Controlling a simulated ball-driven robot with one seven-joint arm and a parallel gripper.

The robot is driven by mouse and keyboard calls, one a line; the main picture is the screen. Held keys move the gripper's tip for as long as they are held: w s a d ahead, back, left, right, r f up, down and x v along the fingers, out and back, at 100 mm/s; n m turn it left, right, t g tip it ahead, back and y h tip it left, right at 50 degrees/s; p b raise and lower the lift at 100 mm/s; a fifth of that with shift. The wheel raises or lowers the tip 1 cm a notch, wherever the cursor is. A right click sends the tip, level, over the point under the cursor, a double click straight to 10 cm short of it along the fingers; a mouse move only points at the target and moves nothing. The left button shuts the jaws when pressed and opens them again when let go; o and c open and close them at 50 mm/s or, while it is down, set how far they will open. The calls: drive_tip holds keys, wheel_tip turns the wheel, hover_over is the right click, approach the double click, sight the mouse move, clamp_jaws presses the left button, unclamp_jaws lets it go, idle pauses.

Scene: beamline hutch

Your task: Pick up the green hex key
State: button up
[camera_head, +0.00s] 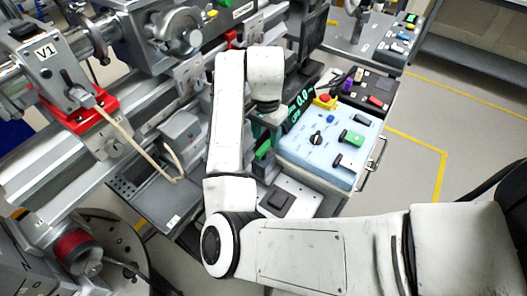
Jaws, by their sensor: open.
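My gripper (267,128) hangs below the white wrist, left of the blue panel, and is open. Its fingers are dark and hard to make out. It is apart from the green item on the panel.
The pale blue panel (312,165) also bears a black knob, a red button on yellow and dark pieces. A dark tray (377,82) with small items lies behind it. A display (301,97) stands close to my wrist. Beamline rails fill the left; floor (415,125) is clear at right.

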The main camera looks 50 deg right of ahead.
sight(264, 147)
drive_tip(key=shift+w+a+f+p, duration=0.1)
drive_tip(key=shift+w+f+p, duration=0.1)
drive_tip(key=shift+f, duration=1.4)
drive_tip(key=shift+w+a+f+p, duration=0.1)
drive_tip(key=shift+f+p, duration=0.05)
drive_tip(key=shift+f, duration=1.4)
clamp_jaws()
